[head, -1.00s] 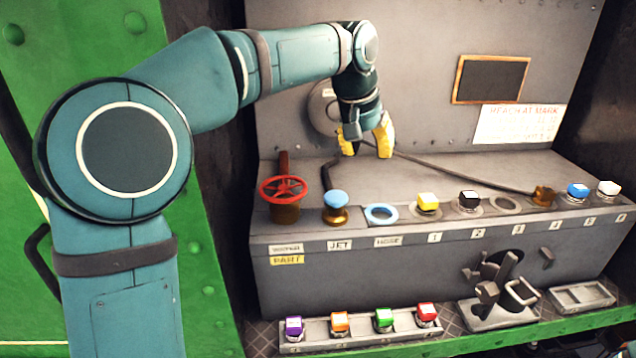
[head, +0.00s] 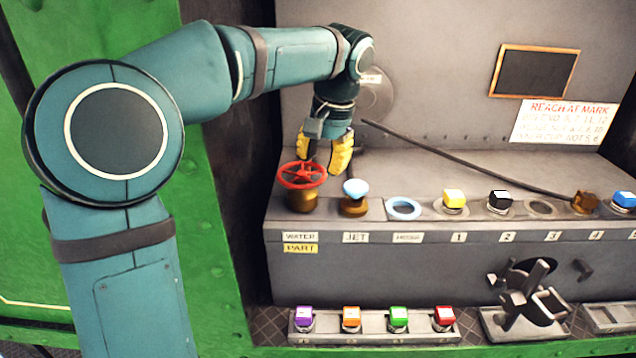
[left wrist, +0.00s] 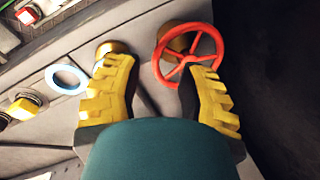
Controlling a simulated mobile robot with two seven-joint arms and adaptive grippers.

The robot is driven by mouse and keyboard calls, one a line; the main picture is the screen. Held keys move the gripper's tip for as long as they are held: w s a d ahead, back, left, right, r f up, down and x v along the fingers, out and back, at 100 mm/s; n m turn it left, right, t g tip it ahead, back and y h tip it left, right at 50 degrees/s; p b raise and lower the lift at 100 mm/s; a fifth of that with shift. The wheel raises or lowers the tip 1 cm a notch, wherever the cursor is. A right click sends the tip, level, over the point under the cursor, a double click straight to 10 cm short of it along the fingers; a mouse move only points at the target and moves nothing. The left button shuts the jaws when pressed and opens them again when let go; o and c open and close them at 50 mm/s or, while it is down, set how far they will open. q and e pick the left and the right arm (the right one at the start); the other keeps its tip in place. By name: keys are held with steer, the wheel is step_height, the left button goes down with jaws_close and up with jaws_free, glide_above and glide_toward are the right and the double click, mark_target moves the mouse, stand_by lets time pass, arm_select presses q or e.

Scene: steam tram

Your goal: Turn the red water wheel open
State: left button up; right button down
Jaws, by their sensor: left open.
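The red water wheel (head: 302,176) sits on a brass base at the left end of the grey console, above the WATER label (head: 300,237). A yellow PART label (head: 300,249) lies under that. My left gripper (head: 327,160) points down just behind the wheel, its yellow fingers apart and empty. In the left wrist view the wheel (left wrist: 190,55) lies just beyond the fingertips (left wrist: 160,65), with the right finger overlapping its lower rim. I cannot tell whether they touch. The right gripper does not show.
The blue-topped JET knob (head: 355,188) stands close right of the wheel. A blue ring (head: 403,208), a yellow button (head: 454,198) and a black button (head: 500,199) follow. A long thin rod (head: 470,161) slants across the console. Several coloured buttons sit in a lower tray (head: 375,328).

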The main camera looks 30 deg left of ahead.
mark_target(317, 182)
arm_select(q)
steer(key=shift+a+f+b, duration=0.2)
steer(key=shift+a+f, duration=0.05)
steer(key=shift+f, duration=0.9)
steer(key=shift+a+f+b, duration=0.2)
steer(key=shift+f, duration=0.95)
jaws_close()
steer(key=shift+f, duration=0.1)
